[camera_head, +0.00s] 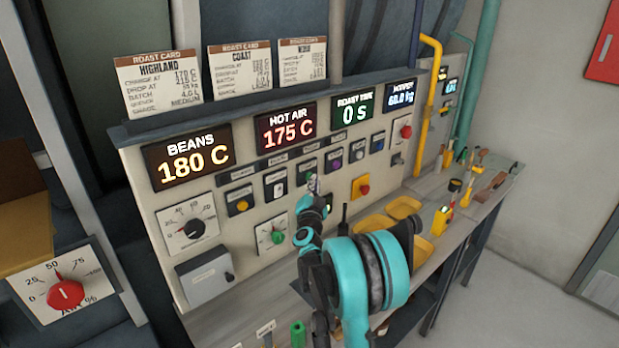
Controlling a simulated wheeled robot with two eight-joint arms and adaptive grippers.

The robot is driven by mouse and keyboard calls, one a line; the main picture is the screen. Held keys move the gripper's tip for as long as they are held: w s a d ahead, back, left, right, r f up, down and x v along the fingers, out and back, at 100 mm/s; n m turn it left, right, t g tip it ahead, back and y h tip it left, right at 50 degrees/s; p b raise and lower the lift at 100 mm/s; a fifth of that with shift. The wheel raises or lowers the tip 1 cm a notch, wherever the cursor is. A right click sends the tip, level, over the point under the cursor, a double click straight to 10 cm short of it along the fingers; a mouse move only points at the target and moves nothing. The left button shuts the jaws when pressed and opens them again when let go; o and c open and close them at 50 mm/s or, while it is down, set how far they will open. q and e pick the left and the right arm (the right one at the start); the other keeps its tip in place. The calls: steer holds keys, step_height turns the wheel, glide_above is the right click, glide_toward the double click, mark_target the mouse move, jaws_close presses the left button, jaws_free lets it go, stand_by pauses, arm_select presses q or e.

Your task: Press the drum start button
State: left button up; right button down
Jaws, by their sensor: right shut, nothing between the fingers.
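A sloped beige control panel (165,195) carries a row of small controls with labels too small to read, so I cannot tell by label which is the drum start button. In the row are a yellow button (241,205), a switch (276,186), a dark control plate (307,169), a purple-blue button (335,161) and more to the right. My right gripper (313,184) is shut and empty, its tip at the panel just below the dark control plate. I cannot tell whether it touches. My arm hides part of the panel below. My left gripper is out of view.
Displays above read beans 180 C (188,158), hot air 175 C (286,126) and roast time 0 S (354,108). A red emergency knob (364,189) on yellow sits right of my gripper. Yellow trays (403,207) and tools lie on the bench. A grey box (206,276) juts out lower left.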

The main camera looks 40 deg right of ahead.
steer(key=shift+w, duration=0.2)
steer(key=shift+s, duration=0.95)
steer(key=s+b, duration=0.1)
steer(key=s, duration=0.5)
steer(key=shift+d, duration=0.3)
stand_by(0.7)
